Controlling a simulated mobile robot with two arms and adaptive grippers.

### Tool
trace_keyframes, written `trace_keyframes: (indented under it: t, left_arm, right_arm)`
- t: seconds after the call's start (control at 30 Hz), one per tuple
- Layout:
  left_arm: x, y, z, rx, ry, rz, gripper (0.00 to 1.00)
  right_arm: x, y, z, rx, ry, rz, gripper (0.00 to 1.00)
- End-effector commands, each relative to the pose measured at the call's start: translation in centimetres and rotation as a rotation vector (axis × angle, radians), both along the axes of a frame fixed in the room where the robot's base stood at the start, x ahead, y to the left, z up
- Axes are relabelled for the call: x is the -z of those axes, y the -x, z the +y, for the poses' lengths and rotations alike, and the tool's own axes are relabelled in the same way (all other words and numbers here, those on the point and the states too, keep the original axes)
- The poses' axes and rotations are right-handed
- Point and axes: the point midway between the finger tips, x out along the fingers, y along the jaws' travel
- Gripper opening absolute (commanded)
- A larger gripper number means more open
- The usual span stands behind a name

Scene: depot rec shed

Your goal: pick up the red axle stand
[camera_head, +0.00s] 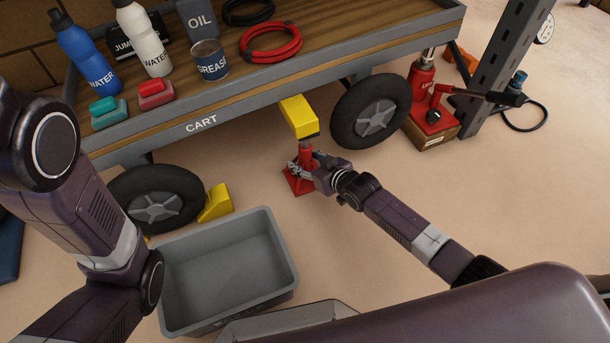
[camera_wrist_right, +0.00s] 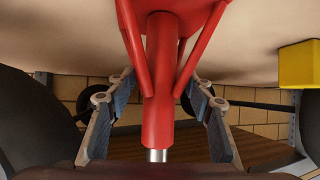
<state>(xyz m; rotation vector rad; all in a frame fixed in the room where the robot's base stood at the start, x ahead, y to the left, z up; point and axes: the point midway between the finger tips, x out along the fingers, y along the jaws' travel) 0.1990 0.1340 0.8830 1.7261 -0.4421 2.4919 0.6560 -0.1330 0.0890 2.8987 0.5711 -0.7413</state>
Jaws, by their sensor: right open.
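The red axle stand (camera_head: 298,181) stands upright on the floor in front of the cart, between its two wheels. Its red tube, legs and silver post also show upside down in the right wrist view (camera_wrist_right: 157,100). My right gripper (camera_head: 309,168) is open at the stand, and the wrist view shows its two fingers (camera_wrist_right: 158,112) on either side of the red tube. The stand's top is partly hidden by a yellow block (camera_head: 297,113). My left arm comes in at the left, but its gripper is out of view.
The cart (camera_head: 160,136) carries bottles, cans and a red hose above the stand. A grey bin (camera_head: 225,262) sits at front left. A yellow chock (camera_head: 217,203) lies by the left wheel (camera_head: 155,199). A red jack (camera_head: 424,100) stands right.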

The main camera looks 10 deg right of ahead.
Motion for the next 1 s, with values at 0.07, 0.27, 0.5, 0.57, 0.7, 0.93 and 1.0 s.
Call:
trace_keyframes:
  t: [0.07,0.27,0.5,0.57,0.7,0.93,1.0]
  left_arm:
    - [0.14,0.0,0.0,0.0,0.0,0.0,0.4]
    - [0.05,0.02,-0.02,0.0,-0.001,0.0,0.4]
    - [0.06,0.03,-0.02,0.0,-0.001,-0.001,0.4]
    - [0.06,0.03,-0.02,0.0,-0.001,-0.001,0.4]
    - [0.06,0.03,-0.02,0.0,-0.001,-0.001,0.4]
    - [0.05,0.01,-0.02,0.0,-0.001,0.0,0.4]
    - [0.03,0.01,-0.02,0.0,-0.001,0.0,0.4]
  right_arm:
    - [0.04,-0.15,0.05,0.0,0.0,0.0,0.48]
    - [-0.03,-0.12,0.04,0.0,0.0,0.0,0.47]
    - [-0.01,-0.11,0.05,0.0,0.0,0.0,0.2]
    - [-0.02,-0.1,0.04,0.0,0.0,0.0,0.14]
    - [-0.01,-0.1,0.04,0.0,0.0,0.0,0.0]
    - [0.0,-0.1,0.04,0.0,0.0,0.0,0.0]
    - [-0.44,-0.31,0.12,-0.001,-0.004,-0.008,0.0]
